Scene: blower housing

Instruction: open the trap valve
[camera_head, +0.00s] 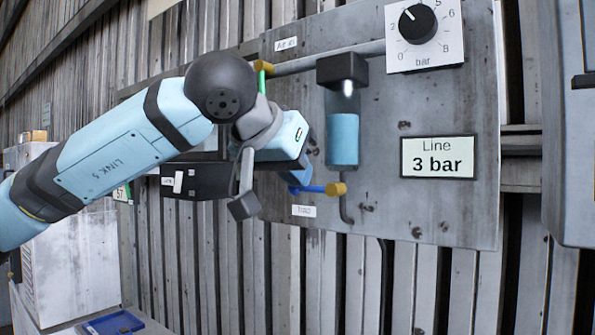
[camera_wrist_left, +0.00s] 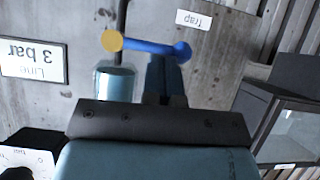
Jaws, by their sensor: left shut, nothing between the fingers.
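The trap valve is a brass hub (camera_head: 336,189) with a blue lever (camera_head: 314,189) that points left, nearly level, above a small white label. In the left wrist view the blue lever (camera_wrist_left: 150,47) runs from the brass hub (camera_wrist_left: 112,40) to a round blue knob, beside the label "Trap" (camera_wrist_left: 194,20). My left gripper (camera_head: 300,178) is shut and empty, with its fingertips close to the lever's free end. In the left wrist view its fingers (camera_wrist_left: 164,68) reach up to the lever near the knob. I cannot tell whether they touch. My right gripper is in neither view.
A bowl (camera_head: 343,138) with blue liquid hangs just right of the gripper. Above are a pipe (camera_head: 330,57) with a green-handled valve (camera_head: 263,68) and a dial knob (camera_head: 418,24). A sign (camera_head: 438,157) reads "Line 3 bar". A dark box (camera_head: 190,182) sits left of the lever.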

